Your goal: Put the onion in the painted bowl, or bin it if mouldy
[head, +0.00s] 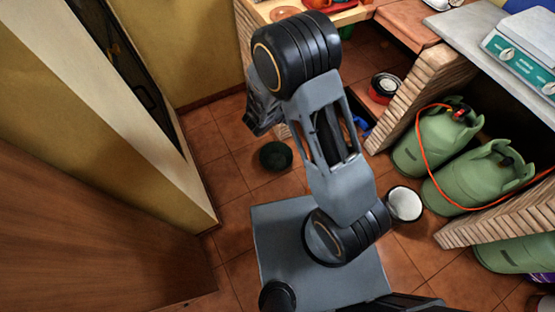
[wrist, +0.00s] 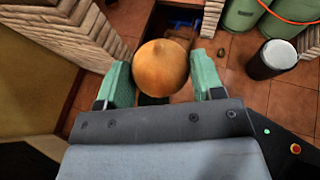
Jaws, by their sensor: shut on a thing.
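My gripper (wrist: 162,76) is shut on the onion (wrist: 161,66), with a green pad on each side of it. The onion is round and orange-brown. The side that shows looks plain, with no mould I can make out; its other side is hidden. In the head view my gripper (head: 261,110) hangs over the floor beside the brick counter, partly behind my arm, and the onion cannot be made out there. I cannot pick out the painted bowl for sure. A dark green round container (head: 276,155), perhaps a bin, stands on the floor below my gripper.
A counter with brick sides (head: 262,14) bears a pale dish (head: 285,13). Green gas cylinders (head: 447,135) with an orange hose stand under the right counter, which bears a scale (head: 522,48). A white-topped round container (head: 405,204) stands on the floor. A wall and wooden panel close the left.

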